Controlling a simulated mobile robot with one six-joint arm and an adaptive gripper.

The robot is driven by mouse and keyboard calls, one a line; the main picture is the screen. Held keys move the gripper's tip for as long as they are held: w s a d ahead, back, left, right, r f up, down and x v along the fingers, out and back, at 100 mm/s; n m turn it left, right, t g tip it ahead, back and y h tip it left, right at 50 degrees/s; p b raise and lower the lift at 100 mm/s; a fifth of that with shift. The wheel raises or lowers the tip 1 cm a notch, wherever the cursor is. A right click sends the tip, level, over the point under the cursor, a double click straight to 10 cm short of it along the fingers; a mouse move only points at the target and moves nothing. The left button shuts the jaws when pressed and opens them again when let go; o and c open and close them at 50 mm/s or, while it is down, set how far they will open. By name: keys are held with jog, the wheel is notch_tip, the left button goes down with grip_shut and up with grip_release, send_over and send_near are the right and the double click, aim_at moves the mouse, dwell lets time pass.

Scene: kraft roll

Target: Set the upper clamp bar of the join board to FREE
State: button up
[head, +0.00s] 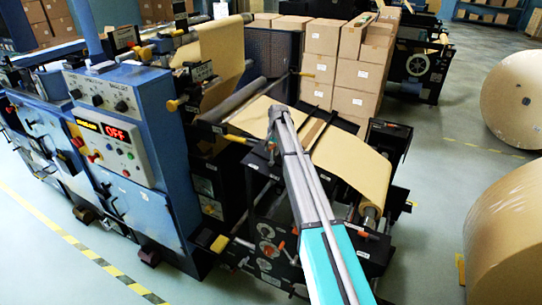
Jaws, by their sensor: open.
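The join board appears to be the sloping black-framed section in the middle of the head view, with brown kraft web (345,163) over it. A dark bar (313,132) crosses the web just right of my arm. I cannot tell whether it is the upper clamp bar, and no FREE marking is readable. My teal and grey arm reaches up from the bottom and covers part of the board. My gripper (271,148) seems to be the small dark shape by the arm's far end, above the board's near side. Its fingers are too small to make out, and nothing held shows.
A blue control cabinet (115,120) with a red OFF display stands left. Stacked cartons (340,70) stand behind the board. Large kraft rolls (510,235) lie on the right. Open floor (430,190) lies between the machine and the rolls.

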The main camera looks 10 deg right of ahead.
jog(key=shift+f, duration=0.45)
